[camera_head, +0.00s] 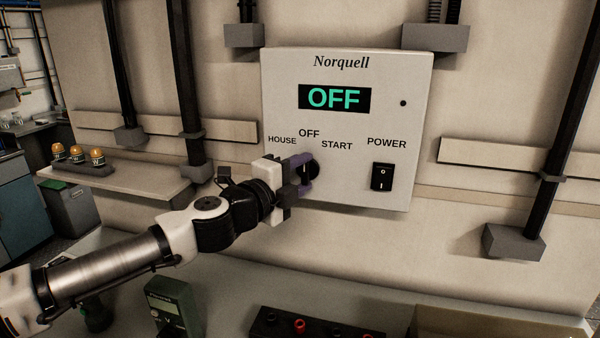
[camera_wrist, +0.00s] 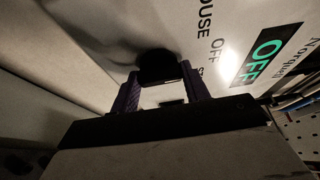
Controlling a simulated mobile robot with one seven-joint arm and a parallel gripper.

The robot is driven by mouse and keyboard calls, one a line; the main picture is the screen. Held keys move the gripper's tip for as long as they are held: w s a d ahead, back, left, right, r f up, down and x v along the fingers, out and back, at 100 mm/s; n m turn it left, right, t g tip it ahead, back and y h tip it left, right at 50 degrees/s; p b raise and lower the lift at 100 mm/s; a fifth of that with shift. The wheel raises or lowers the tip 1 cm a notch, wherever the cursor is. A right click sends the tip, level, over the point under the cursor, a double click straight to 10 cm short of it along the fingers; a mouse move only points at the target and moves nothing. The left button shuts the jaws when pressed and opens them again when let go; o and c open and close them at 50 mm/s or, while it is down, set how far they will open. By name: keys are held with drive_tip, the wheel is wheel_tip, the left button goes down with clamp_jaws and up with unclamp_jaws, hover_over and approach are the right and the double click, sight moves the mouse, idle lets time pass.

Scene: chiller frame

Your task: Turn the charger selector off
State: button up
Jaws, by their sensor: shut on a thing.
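The charger panel (camera_head: 345,180) is a pale box on the wall marked "Norquell". Its display (camera_head: 335,98) reads OFF in green, and it also shows in the wrist view (camera_wrist: 258,64). The black selector knob (camera_head: 313,169) sits below the labels HOUSE, OFF and START. My gripper (camera_head: 302,172) is at the knob, with its purple fingers shut on it. In the wrist view the knob (camera_wrist: 158,66) is between the two fingers. The fingers hide part of the knob in the head view, so I cannot tell its exact pointing direction.
A black POWER rocker switch (camera_head: 382,177) is right of the knob. Below are a green meter (camera_head: 172,305) and a black terminal block (camera_head: 310,325). Amber-topped items (camera_head: 77,154) stand on a shelf at left. Dark conduits run along the wall.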

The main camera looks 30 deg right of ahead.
drive_tip(key=o, duration=1)
drive_tip(key=b+v, duration=0.3)
drive_tip(key=v, duration=1)
drive_tip(key=shift+s+a, duration=0.2)
drive_tip(key=shift+a, duration=0.15)
